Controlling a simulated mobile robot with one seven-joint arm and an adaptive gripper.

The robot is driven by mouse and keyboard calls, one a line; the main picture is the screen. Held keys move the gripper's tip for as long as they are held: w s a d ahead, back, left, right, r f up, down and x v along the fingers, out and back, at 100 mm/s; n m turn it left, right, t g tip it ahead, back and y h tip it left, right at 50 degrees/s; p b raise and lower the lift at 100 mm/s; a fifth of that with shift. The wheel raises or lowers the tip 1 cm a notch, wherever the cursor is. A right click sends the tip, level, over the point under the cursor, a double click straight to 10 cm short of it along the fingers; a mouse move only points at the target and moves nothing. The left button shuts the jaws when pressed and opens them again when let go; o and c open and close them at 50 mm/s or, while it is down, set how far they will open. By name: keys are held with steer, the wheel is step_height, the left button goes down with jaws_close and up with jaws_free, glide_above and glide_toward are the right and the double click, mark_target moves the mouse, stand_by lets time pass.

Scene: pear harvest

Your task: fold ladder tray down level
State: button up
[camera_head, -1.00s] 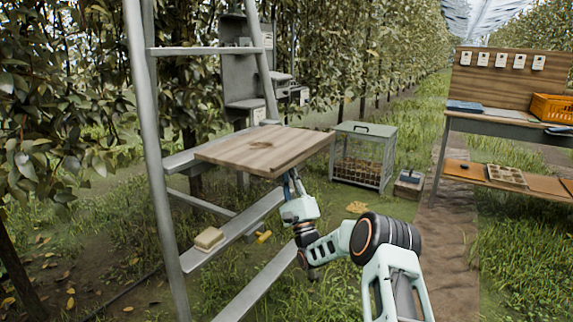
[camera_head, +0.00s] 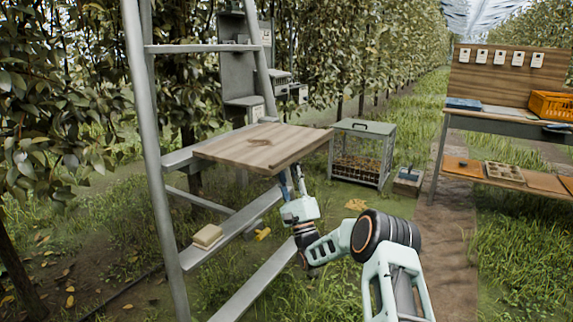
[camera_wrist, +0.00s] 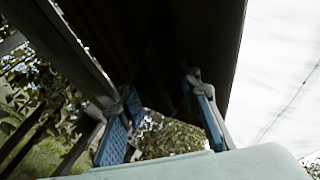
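The ladder tray (camera_head: 258,147) is a wooden board beside the grey metal ladder (camera_head: 154,140). My gripper (camera_head: 291,178) is under the tray's near right edge, fingers pointing up. In the wrist view, the gripper's two blue-padded fingers (camera_wrist: 165,115) stand wide apart with nothing visible between them. The tray's dark underside (camera_wrist: 170,50) fills the space above them. I cannot tell whether the fingertips touch it. The tray's hinge is hidden.
A sponge-like block (camera_head: 207,237) and a small yellow thing (camera_head: 263,234) lie by the lower ladder steps. A wire cage (camera_head: 361,153) stands behind the tray. A workbench (camera_head: 497,122) with an orange crate (camera_head: 552,106) is at right. Grass lies between.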

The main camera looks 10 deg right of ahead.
steer(key=v, duration=1.1)
steer(key=shift+d, duration=0.2)
